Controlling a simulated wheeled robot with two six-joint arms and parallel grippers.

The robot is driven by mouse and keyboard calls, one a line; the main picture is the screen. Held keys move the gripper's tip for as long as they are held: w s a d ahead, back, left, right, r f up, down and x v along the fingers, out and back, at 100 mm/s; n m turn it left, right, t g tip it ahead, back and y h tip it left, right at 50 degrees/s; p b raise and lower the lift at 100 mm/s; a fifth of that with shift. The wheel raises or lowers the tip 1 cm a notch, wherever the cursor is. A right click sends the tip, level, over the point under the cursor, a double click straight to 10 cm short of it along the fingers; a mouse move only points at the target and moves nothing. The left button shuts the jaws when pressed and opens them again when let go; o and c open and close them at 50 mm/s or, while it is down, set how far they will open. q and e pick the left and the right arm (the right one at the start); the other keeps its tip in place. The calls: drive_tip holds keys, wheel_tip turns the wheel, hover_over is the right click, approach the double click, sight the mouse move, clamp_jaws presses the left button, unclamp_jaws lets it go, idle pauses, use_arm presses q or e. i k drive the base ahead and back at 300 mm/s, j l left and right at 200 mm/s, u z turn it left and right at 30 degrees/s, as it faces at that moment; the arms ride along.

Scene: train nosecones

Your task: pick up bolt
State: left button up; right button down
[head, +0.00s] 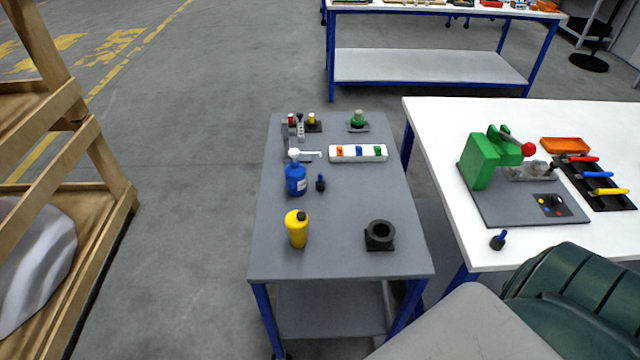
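Two small dark pieces with blue upper parts could be the bolt; they are too small to tell for sure. One small dark piece (320,183) stands on the grey cart top (340,258), just right of the blue bottle. The other small dark piece (498,240) is on the white table (440,130), near its front edge and in front of the green press. Neither my left nor my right gripper is in view.
The cart also holds a blue pump bottle (296,180), a yellow bottle (297,230), a black ring block (379,236) and a white tray (342,152). A green press (480,162) stands on the white table. A wooden rack (95,150) is at left. Floor between is clear.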

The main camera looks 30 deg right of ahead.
sight(320, 184)
drive_tip(key=k+l+z, duration=0.15)
drive_tip(key=l, duration=0.25)
drive_tip(key=k+l+z, duration=0.15)
drive_tip(key=l, duration=0.25)
drive_tip(key=l+z, duration=0.2)
drive_tip(key=l, duration=0.2)
